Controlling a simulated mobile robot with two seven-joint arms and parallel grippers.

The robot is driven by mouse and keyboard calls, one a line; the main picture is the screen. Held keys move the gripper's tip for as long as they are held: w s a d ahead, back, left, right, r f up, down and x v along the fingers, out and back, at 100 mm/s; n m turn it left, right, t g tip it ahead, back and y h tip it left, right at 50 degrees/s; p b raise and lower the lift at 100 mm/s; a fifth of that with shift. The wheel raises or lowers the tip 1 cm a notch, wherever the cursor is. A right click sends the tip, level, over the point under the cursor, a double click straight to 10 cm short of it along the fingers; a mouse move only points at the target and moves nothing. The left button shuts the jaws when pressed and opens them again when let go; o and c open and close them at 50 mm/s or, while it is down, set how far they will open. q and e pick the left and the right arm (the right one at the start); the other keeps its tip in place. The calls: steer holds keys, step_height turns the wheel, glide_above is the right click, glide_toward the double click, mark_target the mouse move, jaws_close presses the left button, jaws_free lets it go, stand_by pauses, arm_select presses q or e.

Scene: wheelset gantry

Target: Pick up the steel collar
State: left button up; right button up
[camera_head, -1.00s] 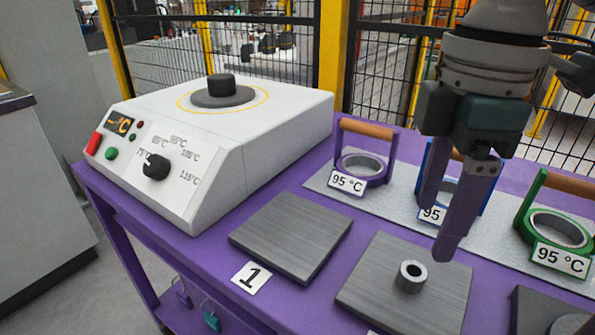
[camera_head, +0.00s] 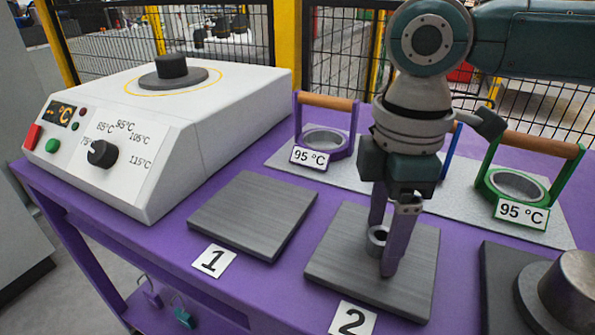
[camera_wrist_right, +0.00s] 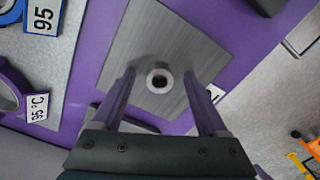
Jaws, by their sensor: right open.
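The steel collar (camera_head: 377,240) is a small grey ring standing on the grey plate (camera_head: 330,262) behind label 2. In the right wrist view the collar (camera_wrist_right: 159,80) shows from above with its dark bore, between and beyond the two fingers. My right gripper (camera_head: 382,250) points down over the plate, open, with its purple fingers around the collar's position; one finger partly hides the collar in the head view. I cannot tell if the fingers touch it. The right gripper also shows in the right wrist view (camera_wrist_right: 160,90). My left gripper is not in view.
A white heater (camera_head: 190,125) with a dial stands at the left. An empty plate (camera_head: 253,214) lies behind label 1. Purple (camera_head: 324,140) and green (camera_head: 517,184) handled rings marked 95 °C stand behind. A dark block with a metal cylinder (camera_head: 570,290) is at the right.

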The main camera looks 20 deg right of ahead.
steer(key=shift+c, duration=0.2)
jaws_close()
stand_by(0.3)
steer(key=shift+r, duration=0.1)
